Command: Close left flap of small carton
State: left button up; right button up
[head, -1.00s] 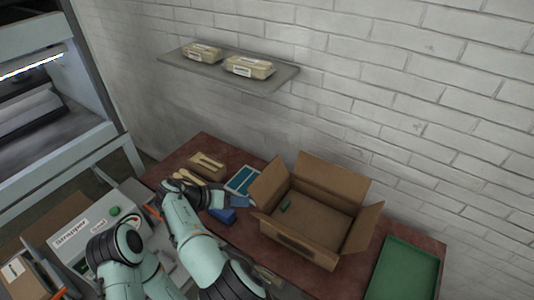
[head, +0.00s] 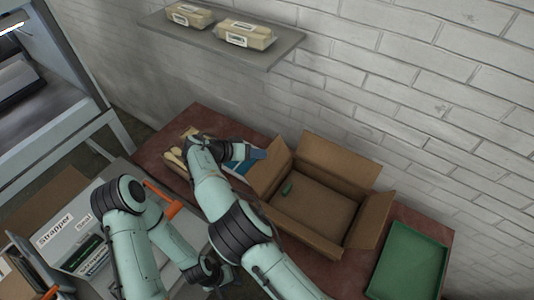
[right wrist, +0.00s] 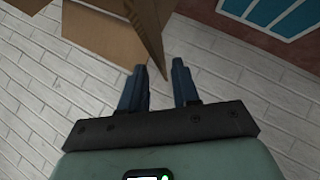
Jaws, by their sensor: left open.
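The open small carton (head: 318,208) stands on the red-brown table in the head view. Its left flap (head: 268,172) is raised and leans outward; the back, right and front flaps are open too. A small green object (head: 287,188) lies inside. My right gripper (head: 252,158) is beside the left flap's outer upper edge. In the right wrist view its two dark blue fingers (right wrist: 160,85) are apart, and a cardboard flap (right wrist: 152,35) reaches down to the gap between them; I cannot tell whether they touch. My left gripper (head: 228,278) is open, low in the head view, partly hidden by my right arm.
A green tray (head: 408,262) sits right of the carton. Wooden spoons (head: 176,158) and a blue-and-white item (head: 236,170) lie to its left. A strapper machine (head: 70,235) stands at the lower left. A wall shelf (head: 270,52) holds two packages.

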aim_at(270, 166)
jog(key=shift+x, duration=2.65)
grip_shut()
